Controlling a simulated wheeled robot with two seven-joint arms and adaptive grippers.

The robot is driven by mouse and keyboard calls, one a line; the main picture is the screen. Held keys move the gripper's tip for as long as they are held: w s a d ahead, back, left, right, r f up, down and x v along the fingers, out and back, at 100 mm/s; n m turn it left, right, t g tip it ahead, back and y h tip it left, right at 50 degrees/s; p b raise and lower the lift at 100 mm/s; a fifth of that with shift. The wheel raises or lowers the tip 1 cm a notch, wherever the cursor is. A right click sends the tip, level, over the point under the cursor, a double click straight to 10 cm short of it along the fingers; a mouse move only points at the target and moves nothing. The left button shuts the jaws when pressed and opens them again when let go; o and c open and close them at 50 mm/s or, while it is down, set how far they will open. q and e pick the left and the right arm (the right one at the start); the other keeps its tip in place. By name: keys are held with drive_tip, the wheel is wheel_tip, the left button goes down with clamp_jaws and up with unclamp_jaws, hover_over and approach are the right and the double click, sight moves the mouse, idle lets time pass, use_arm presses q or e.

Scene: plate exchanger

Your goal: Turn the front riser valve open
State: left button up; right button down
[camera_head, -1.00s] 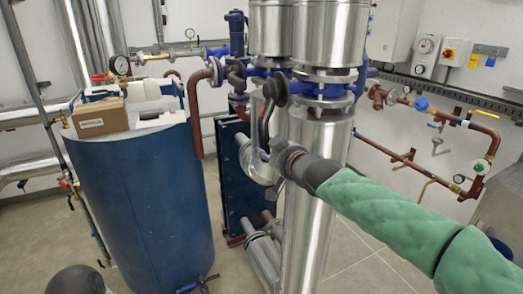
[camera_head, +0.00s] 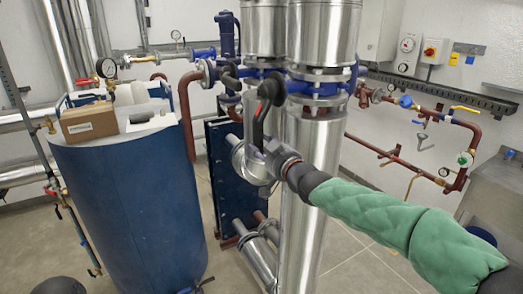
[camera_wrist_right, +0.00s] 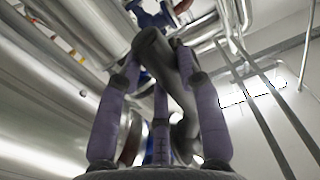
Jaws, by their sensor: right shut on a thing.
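The front riser valve (camera_head: 318,88) has a blue body clamped between flanges on the front shiny metal riser pipe. My left gripper is out of view.
A blue tank (camera_head: 125,210) stands left, with a cardboard box (camera_head: 88,120) on top. A blue plate exchanger (camera_head: 226,170) stands behind the riser. Red-brown pipework (camera_head: 400,160) runs along the right wall. Bare floor shows between tank and riser.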

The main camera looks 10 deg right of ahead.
drive_tip(key=shift+w+r, duration=0.2)
drive_tip(key=shift+r, duration=0.1)
idle(0.4)
drive_tip(key=c, duration=1.2)
unclamp_jaws()
drive_tip(key=o, duration=0.4)
drive_tip(key=shift+w+a+f, duration=0.1)
drive_tip(key=shift+w, duration=0.05)
drive_tip(key=shift+f, duration=0.1)
drive_tip(key=v, duration=1.2)
drive_tip(key=shift+f, duration=0.15)
